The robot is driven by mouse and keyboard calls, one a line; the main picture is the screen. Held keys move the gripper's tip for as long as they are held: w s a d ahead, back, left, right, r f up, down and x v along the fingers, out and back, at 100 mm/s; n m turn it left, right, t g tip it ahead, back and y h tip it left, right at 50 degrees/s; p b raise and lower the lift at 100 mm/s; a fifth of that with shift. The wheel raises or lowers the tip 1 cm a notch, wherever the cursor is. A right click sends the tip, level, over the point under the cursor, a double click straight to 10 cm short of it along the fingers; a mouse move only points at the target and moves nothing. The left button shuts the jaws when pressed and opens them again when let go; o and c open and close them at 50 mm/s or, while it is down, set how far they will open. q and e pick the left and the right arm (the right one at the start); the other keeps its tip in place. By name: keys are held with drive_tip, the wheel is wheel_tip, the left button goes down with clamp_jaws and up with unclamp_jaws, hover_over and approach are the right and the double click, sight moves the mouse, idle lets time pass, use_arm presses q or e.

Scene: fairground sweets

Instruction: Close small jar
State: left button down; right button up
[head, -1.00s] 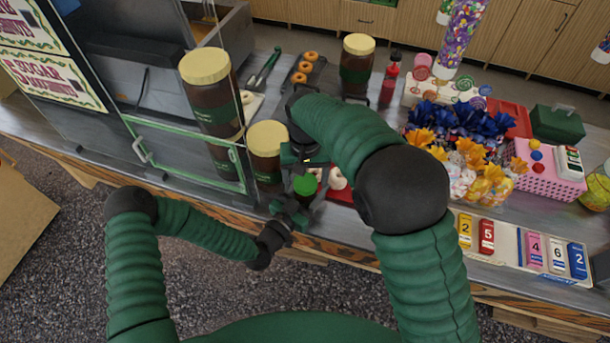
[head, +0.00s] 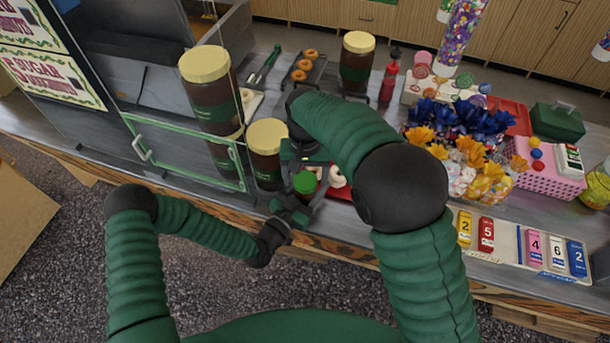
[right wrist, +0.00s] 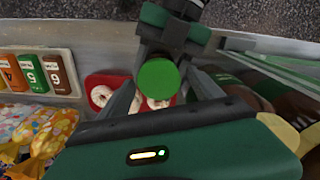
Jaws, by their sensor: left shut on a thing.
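The small jar (head: 303,196) stands at the counter's front edge with a green lid (head: 306,182) on top. Whether the lid is seated tight cannot be told. My left gripper (head: 292,208) is shut on the jar's body from the front left and hides much of it. My right gripper (head: 305,174) is over the jar, pointing down, its fingers apart on either side of the lid. In the right wrist view the round green lid (right wrist: 158,77) lies between the open fingers, with a gap showing on the right side.
Large brown jars with cream lids (head: 267,136) stand close left of the small jar. A red tray with white doughnuts (head: 338,177) is just behind its right.

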idle(0.3)
use_arm(q)
drive_tip(key=shift+c, duration=2.2)
unclamp_jaws()
use_arm(e)
wheel_tip(320, 180, up, 12)
drive_tip(key=shift+f, duration=0.1)
use_arm(q)
drive_tip(key=shift+s, duration=0.1)
drive_tip(key=b+v, duration=0.2)
drive_tip(key=v, duration=1.4)
drive_tip(key=shift+s+a, duration=0.25)
drive_tip(key=shift+a, duration=0.05)
use_arm(e)
wheel_tip(320, 180, down, 2)
